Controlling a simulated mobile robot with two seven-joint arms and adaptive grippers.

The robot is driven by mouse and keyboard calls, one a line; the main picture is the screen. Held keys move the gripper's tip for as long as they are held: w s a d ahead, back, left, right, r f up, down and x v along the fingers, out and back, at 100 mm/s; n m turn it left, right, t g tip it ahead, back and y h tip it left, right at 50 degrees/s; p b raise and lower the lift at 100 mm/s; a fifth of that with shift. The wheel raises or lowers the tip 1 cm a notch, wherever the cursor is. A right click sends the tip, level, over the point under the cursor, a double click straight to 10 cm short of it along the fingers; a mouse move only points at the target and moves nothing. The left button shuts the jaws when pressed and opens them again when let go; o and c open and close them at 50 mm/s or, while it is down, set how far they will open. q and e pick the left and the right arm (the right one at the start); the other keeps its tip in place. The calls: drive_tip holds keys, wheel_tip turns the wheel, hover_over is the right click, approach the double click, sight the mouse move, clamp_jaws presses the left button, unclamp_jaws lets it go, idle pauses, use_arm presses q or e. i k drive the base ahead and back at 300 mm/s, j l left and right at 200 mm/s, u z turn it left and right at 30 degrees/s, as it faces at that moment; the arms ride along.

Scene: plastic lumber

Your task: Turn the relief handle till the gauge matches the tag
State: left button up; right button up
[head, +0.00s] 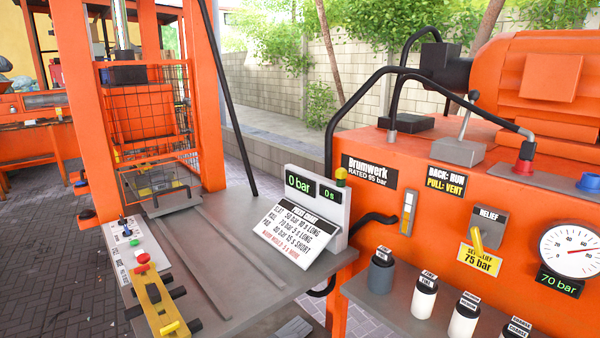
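The yellow relief handle (477,238) sticks out of the grey plate marked RELIEF (488,218) on the orange power unit. The round white gauge (570,248) is at the right edge, slightly cut off, with a red needle pointing right. Neither of my grippers is in the head view.
A press display (313,187) reading 0 bar and 0 s stands on the grey table (225,255). Several labelled canisters (424,297) stand on a shelf below the relief plate. A grey lever (467,115) and black hoses rise above the unit. A button panel (135,255) is at left.

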sight(478, 236)
drive_tip(key=z, duration=0.95)
